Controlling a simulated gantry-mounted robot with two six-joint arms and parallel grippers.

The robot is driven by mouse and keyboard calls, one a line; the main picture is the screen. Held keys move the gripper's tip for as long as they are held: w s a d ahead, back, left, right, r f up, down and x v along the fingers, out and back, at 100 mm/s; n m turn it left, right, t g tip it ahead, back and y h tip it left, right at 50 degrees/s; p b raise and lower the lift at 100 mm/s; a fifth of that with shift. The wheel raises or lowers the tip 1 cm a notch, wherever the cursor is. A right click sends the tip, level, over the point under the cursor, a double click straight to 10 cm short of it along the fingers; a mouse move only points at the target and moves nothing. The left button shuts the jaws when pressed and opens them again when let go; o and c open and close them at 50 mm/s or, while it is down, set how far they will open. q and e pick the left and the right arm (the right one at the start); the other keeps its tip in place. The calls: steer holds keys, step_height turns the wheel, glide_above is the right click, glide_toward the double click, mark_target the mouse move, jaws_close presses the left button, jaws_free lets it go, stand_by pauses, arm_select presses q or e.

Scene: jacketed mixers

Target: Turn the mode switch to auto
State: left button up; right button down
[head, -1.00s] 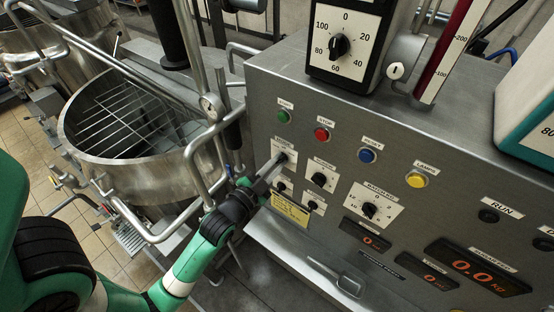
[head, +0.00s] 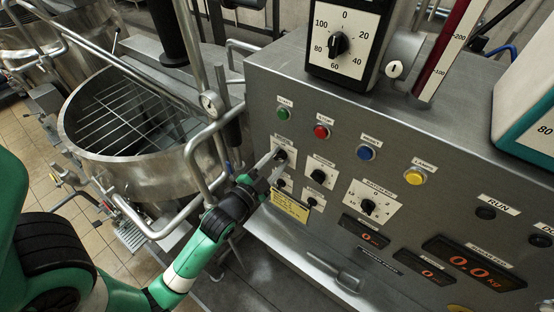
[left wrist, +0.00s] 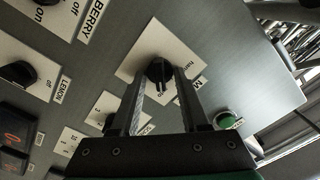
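The mode switch is a black knob (head: 282,154) on a white plate at the left end of the grey panel, below the green button. In the left wrist view the left gripper (left wrist: 160,78) has one finger on each side of the knob. I cannot tell whether either finger touches it. My right gripper is not in view.
Green (head: 283,114), red (head: 321,132), blue (head: 366,152) and yellow (head: 415,176) buttons line the panel. Another black knob (head: 318,176) is close right of the gripper, with smaller knobs below. A steel rail (head: 190,160) and an open kettle (head: 135,115) stand left.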

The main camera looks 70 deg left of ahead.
arm_select(q)
steer(key=b+v, duration=0.3)
steer(key=v, duration=0.8)
steer(key=shift+s, duration=0.3)
steer(key=shift+w+d, duration=0.1)
steer(key=shift+d, duration=0.05)
